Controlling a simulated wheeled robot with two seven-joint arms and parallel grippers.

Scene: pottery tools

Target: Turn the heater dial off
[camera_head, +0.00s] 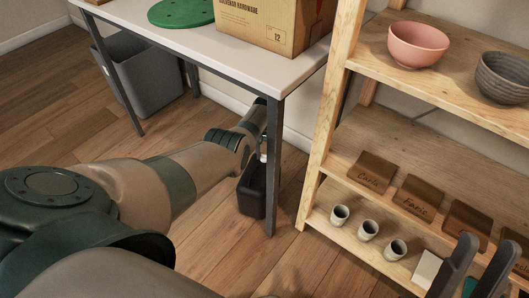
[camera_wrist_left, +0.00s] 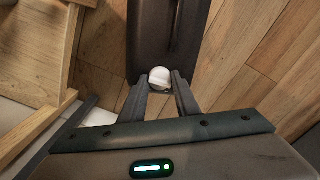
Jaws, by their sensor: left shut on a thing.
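The heater is a dark, narrow box (camera_head: 251,190) standing on the floor beside the front leg of the table. Its dark body fills the top middle of the left wrist view (camera_wrist_left: 150,35). A white round dial (camera_wrist_left: 159,75) sits at its near end. My left gripper (camera_wrist_left: 159,84) is shut on the dial, with one finger on each side of it. In the head view the left gripper (camera_head: 261,146) is small and partly hidden by my arm and the table leg. My right gripper (camera_head: 488,246) is at the lower right, its fingers apart and nothing seen between them.
A table (camera_head: 272,76) with a cardboard box (camera_head: 270,24) and a green disc (camera_head: 181,12) stands above. A wooden shelf (camera_head: 318,140) with bowls, small cups and name plaques is close on the right. A grey bin (camera_head: 150,82) is under the table. Floor at left is clear.

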